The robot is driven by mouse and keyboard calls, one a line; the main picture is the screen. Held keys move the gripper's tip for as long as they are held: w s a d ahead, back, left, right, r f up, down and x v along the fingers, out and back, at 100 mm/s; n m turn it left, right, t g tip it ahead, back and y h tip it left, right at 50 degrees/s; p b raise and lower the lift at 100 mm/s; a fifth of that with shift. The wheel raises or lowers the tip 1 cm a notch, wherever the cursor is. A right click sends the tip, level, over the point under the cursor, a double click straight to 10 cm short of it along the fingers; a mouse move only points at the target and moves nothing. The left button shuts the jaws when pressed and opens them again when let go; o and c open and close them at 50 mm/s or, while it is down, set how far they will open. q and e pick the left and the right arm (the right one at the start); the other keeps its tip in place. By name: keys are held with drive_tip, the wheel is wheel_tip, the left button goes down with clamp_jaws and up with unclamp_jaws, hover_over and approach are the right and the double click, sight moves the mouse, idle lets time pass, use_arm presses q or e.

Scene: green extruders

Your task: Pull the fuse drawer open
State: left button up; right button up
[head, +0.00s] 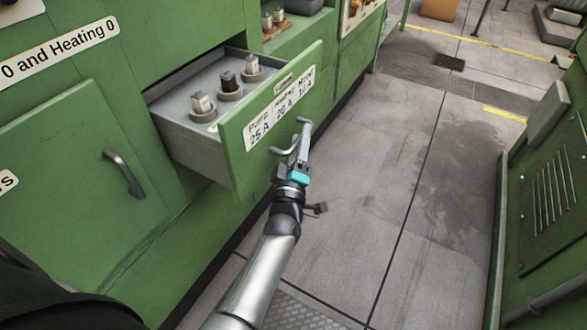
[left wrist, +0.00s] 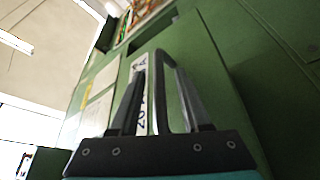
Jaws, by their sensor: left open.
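The fuse drawer (head: 236,140) stands pulled out of the green cabinet in the head view. Its grey tray holds three fuses in round sockets, and its front bears a white label (head: 281,108) reading 25 A, 20 A and a third value. My left gripper (head: 297,140) is at the drawer front, just outside it. In the left wrist view the drawer's grey bar handle (left wrist: 166,80) stands between the two spread fingers of the left gripper (left wrist: 160,98). The fingers are open; whether one touches the bar I cannot tell. My right gripper is not in view.
A closed cabinet door (head: 75,185) with its own dark handle (head: 124,173) is left of the drawer. Another green cabinet (head: 545,190) stands at the right edge. The grey floor (head: 400,200) between them is clear.

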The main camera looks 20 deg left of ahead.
use_arm(q)
drive_tip(key=p+v, duration=0.2)
drive_tip(key=v, duration=1.2)
drive_tip(key=shift+p, duration=0.4)
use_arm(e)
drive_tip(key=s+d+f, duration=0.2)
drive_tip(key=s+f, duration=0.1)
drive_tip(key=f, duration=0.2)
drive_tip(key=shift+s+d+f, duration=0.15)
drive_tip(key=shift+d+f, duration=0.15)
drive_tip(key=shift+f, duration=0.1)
use_arm(q)
drive_tip(key=shift+d, duration=0.1)
